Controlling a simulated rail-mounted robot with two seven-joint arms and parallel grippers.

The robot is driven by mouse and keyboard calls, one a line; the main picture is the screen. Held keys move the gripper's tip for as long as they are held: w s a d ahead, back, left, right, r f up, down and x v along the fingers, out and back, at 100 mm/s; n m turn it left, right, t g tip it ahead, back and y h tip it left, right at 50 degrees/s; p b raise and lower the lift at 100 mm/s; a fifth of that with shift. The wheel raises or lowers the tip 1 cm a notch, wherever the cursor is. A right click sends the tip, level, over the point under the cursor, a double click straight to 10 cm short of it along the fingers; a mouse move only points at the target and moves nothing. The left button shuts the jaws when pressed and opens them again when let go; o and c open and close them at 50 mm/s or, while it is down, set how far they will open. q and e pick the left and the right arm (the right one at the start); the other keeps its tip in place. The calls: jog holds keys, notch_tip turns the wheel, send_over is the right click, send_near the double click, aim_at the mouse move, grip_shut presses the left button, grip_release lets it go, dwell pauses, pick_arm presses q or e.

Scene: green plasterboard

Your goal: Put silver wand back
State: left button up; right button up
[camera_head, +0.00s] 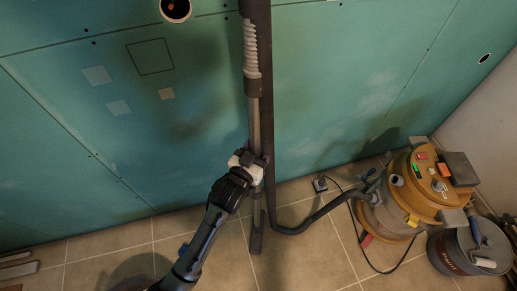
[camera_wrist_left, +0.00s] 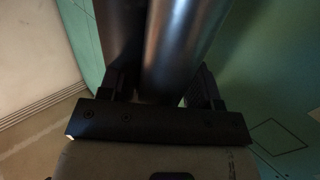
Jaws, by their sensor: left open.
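The silver wand (camera_head: 254,120) stands upright against the green plasterboard, its ribbed grey grip at the top and a dark floor nozzle (camera_head: 256,242) at its foot on the tiles. My left gripper (camera_head: 257,163) is at the wand's lower half. In the left wrist view the shiny wand (camera_wrist_left: 178,45) runs between the two fingers of the open gripper (camera_wrist_left: 163,90). Whether a finger touches it I cannot tell. The gripper hides part of the wand in the head view. My right gripper is not in view.
A dark hose (camera_head: 266,110) hangs right beside the wand and bends along the floor to an orange vacuum cleaner (camera_head: 413,185). A grey bucket (camera_head: 462,250) with tools stands beside it. A black cable (camera_head: 357,232) lies on the tiles. Floor left of my arm is mostly clear.

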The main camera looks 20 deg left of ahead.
pick_arm(q)
jog(key=shift+s+r, duration=0.15)
jog(key=s+a+p, duration=0.1)
jog(key=s+p, duration=0.1)
jog(key=s, duration=0.9)
jog(key=shift+s+a+r, duration=0.25)
jog(key=shift+s+a, duration=0.05)
jog(key=s+a+f+g, duration=0.1)
jog(key=s+f+g, duration=0.3)
jog(key=s, duration=0.3)
jog(key=s+a+f+g+y, duration=0.1)
jog(key=s+a+f+g, duration=0.1)
jog(key=s+f+g, duration=0.2)
jog(key=s+a+f+g+y, duration=0.1)
jog(key=s+f+g, duration=0.2)
jog(key=s, duration=0.8)
jog(key=g, duration=0.2)
jog(key=shift+a+f+m+g, duration=0.3)
jog(key=shift+f, duration=0.1)
dwell(0.6)
